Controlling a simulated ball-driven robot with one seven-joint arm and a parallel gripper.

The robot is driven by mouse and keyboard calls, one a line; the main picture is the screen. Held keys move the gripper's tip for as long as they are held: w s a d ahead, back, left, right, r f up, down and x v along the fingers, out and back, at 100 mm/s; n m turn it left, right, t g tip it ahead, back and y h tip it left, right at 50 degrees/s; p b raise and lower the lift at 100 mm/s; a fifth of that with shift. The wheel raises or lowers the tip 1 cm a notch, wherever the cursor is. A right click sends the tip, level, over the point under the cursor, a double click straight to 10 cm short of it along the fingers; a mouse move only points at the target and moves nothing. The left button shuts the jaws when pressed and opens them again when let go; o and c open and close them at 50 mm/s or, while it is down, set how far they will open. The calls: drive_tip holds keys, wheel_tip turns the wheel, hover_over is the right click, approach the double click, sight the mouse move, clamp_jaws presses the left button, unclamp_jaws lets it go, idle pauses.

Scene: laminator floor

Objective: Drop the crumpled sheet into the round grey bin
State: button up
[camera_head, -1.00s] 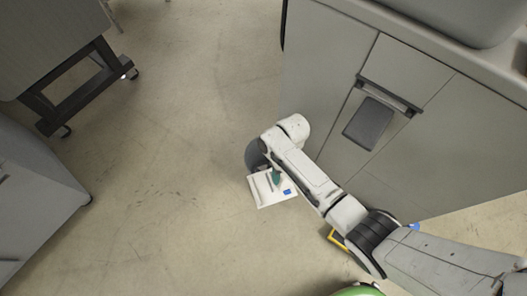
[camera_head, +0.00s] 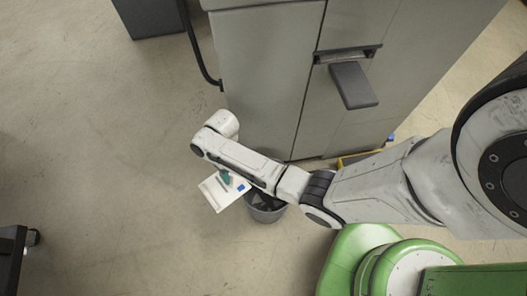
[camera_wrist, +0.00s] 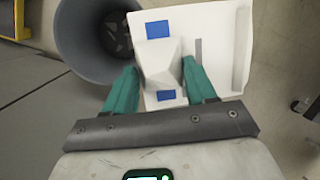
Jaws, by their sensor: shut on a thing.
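The crumpled sheet (camera_head: 214,193) is white with blue patches. My gripper (camera_wrist: 160,75) has teal fingers and is shut on the sheet, which also fills the middle right of the wrist view (camera_wrist: 222,50). The round grey bin (camera_head: 266,214) stands on the floor just right of the sheet, partly hidden under my arm. In the wrist view the open bin (camera_wrist: 72,45) lies to the left of the sheet. The sheet overlaps the bin's right rim in that picture, but most of it lies outside the opening. Its height above the rim is unclear.
A grey cabinet (camera_head: 265,75) with a dark handle (camera_head: 353,85) stands behind my arm, close to the bin. A yellow-edged item (camera_head: 357,158) lies by its base. A dark wheeled frame (camera_head: 12,258) is at the left edge. The floor to the left is clear.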

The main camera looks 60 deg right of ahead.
drive_tip(key=s+d+f+m+b, duration=0.3)
drive_tip(key=s+d+f+b, duration=0.2)
drive_tip(key=d+f+b, duration=0.1)
drive_tip(key=s+d+f+m+t+b, duration=0.1)
drive_tip(key=s+d+f+m+b, duration=0.2)
drive_tip(key=f+b, duration=0.6)
drive_tip(key=s+d+f, duration=0.1)
drive_tip(key=s+d, duration=0.1)
drive_tip(key=d, duration=0.1)
drive_tip(key=shift+s+d+f+t+y, duration=0.2)
drive_tip(key=shift+s+d+t+y, duration=0.1)
drive_tip(key=shift+y, duration=0.1)
drive_tip(key=o, duration=1.1)
drive_tip(key=shift+r, duration=0.15)
drive_tip(key=p+v, duration=0.3)
drive_tip(key=v, duration=0.7)
drive_tip(key=shift+w+d+r, duration=0.1)
drive_tip(key=shift+r, duration=0.15)
